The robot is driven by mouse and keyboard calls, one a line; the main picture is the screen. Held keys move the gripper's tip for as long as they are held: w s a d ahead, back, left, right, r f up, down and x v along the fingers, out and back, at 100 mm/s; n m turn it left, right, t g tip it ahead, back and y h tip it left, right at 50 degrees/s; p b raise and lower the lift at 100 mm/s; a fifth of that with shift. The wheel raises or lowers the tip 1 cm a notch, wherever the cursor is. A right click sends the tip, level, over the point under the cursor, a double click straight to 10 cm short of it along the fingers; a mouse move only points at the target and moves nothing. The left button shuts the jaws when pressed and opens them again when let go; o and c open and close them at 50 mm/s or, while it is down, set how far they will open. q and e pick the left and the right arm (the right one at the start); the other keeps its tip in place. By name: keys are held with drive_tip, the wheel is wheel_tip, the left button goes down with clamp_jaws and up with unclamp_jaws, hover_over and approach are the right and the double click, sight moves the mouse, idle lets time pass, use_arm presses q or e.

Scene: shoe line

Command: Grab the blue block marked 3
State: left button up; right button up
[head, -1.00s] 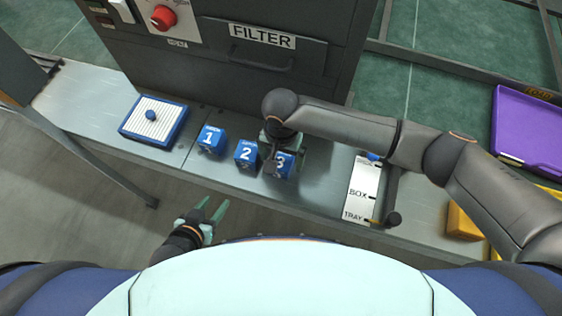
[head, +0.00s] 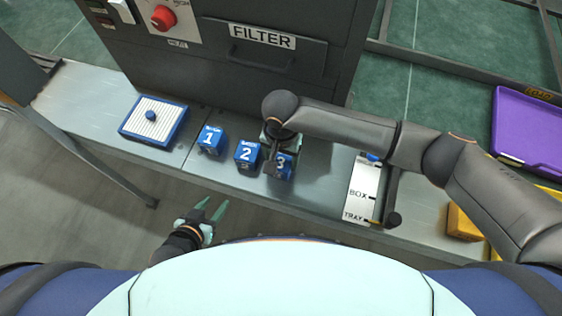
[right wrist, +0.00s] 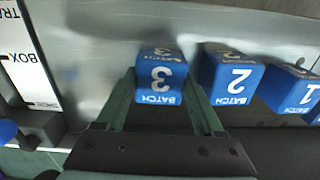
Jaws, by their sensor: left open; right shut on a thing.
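The blue block marked 3 (head: 285,168) stands on the metal counter (head: 315,190), at the right end of a row of blue blocks. My right gripper (head: 277,160) comes down over it and partly hides it in the head view. In the right wrist view the block marked 3 (right wrist: 161,80) sits between the green fingers of my right gripper (right wrist: 164,98), which are shut on its sides. My left gripper (head: 212,212) is open and empty, in front of the counter's near edge.
Blue blocks marked 2 (head: 246,154) and 1 (head: 211,140) stand to the left. A blue-framed filter panel (head: 153,121) lies further left. A BOX/TRAY plate with a lever (head: 362,190) is to the right. The FILTER cabinet (head: 230,80) rises behind.

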drive_tip(key=shift+c, duration=0.7)
drive_tip(key=shift+r, duration=0.1)
